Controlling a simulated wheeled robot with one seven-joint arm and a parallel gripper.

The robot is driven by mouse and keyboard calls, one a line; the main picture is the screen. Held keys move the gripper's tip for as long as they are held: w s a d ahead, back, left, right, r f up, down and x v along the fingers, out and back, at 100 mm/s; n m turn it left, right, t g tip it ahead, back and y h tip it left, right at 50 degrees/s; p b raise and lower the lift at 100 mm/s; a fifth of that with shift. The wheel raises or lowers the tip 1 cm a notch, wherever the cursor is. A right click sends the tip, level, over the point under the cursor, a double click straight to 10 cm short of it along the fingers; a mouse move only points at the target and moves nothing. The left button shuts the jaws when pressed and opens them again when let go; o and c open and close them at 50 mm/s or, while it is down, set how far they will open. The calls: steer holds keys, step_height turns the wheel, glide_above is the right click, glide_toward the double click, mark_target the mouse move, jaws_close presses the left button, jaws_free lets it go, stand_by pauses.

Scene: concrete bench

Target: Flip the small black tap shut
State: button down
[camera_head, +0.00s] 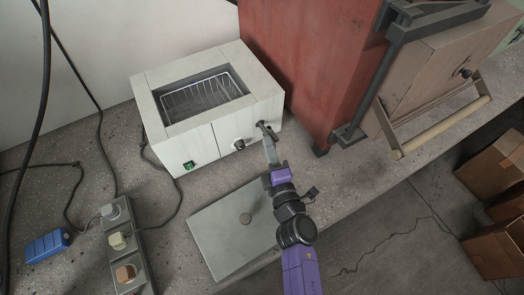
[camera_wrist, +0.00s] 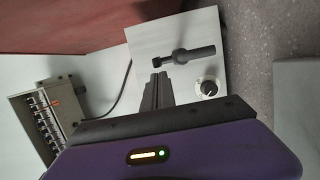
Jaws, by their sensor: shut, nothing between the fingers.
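The small black tap (camera_wrist: 196,53) sticks out from the front panel of a white bath box (camera_wrist: 238,75). In the wrist view its lever lies roughly sideways across the picture, with a thicker grip at the right. In the head view the box (camera_head: 155,104) stands at the back of the bench, and the tap (camera_head: 263,125) is near the right end of its front, partly hidden by my gripper. My gripper (camera_head: 269,140) is shut and empty, its fingertips (camera_wrist: 159,76) close to the tap's left end. I cannot tell whether they touch it.
A control knob (camera_head: 239,144) and a green switch (camera_head: 189,165) are left of the tap. A grey lid (camera_head: 215,235) lies on the bench before the box. A red cabinet (camera_head: 310,60) stands close at the right. A socket strip (camera_head: 126,245) and cables lie at the left.

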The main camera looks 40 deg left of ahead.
steer(key=shift+w+d+n+g+y+p, duration=0.25)
steer(key=shift+n+g+y+p, duration=0.05)
steer(key=shift+g, duration=0.1)
steer(key=shift+w+d+n+g+y+p, duration=0.15)
steer(key=shift+n+g+y+p, duration=0.15)
steer(key=shift+n+g+p, duration=0.15)
stand_by(0.3)
steer(key=w+g, duration=0.1)
steer(key=w, duration=0.1)
steer(key=w+d+n+b, duration=0.1)
steer(key=w+g+y, duration=0.1)
steer(key=w, duration=0.1)
steer(key=shift+w+d+n+g+b, duration=0.2)
steer(key=shift+w+n+g+b, duration=0.1)
steer(key=shift+n+g, duration=0.05)
stand_by(0.5)
